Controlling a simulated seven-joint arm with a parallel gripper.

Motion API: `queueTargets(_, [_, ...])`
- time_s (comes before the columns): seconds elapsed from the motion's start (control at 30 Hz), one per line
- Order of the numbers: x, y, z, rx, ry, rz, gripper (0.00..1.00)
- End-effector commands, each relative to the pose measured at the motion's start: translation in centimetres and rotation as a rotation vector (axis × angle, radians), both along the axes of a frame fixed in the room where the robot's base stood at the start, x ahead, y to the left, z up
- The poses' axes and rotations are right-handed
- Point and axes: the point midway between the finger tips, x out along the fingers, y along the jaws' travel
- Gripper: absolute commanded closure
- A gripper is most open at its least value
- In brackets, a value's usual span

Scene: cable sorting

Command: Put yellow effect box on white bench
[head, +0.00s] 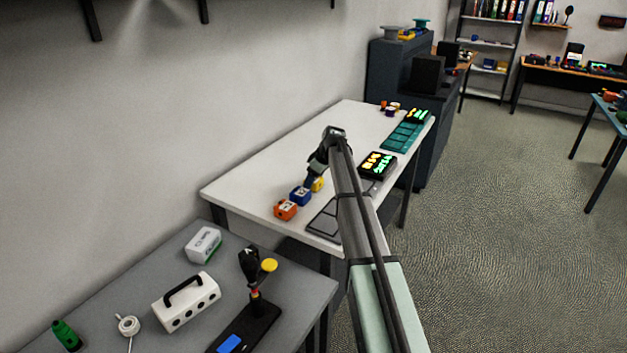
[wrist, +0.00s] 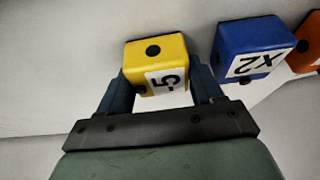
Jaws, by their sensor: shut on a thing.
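The yellow effect box (wrist: 150,52) has black knobs and a white label with a black mark. In the wrist view it sits between the fingers of my gripper (wrist: 163,88), which is shut on it. In the head view the yellow box (head: 318,184) shows only in part, behind my gripper (head: 312,181). It is at the white bench (head: 240,186), close to the bench top; I cannot tell whether it touches the surface.
A blue box (head: 299,196) stands just beside the yellow one, and an orange box (head: 285,210) stands past it. A dark flat panel (head: 325,222) and a lit pad device (head: 378,164) lie along the bench's right edge. The bench's middle is clear. A grey table (head: 130,285) stands nearer.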

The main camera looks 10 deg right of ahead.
Motion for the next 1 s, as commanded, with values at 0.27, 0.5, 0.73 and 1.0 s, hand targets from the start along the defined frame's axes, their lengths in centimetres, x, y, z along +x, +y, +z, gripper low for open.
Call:
queueTargets(0.27, [0.0,0.0,-0.3,0.0,0.0,0.0,0.27])
queueTargets(0.5, [0.0,0.0,-0.3,0.0,0.0,0.0,0.09])
queueTargets(0.73, [0.0,0.0,-0.1,0.0,0.0,0.0,0.09])
queueTargets(1.0, [-0.8,-0.8,2.8,0.0,-0.001,0.0,0.09])
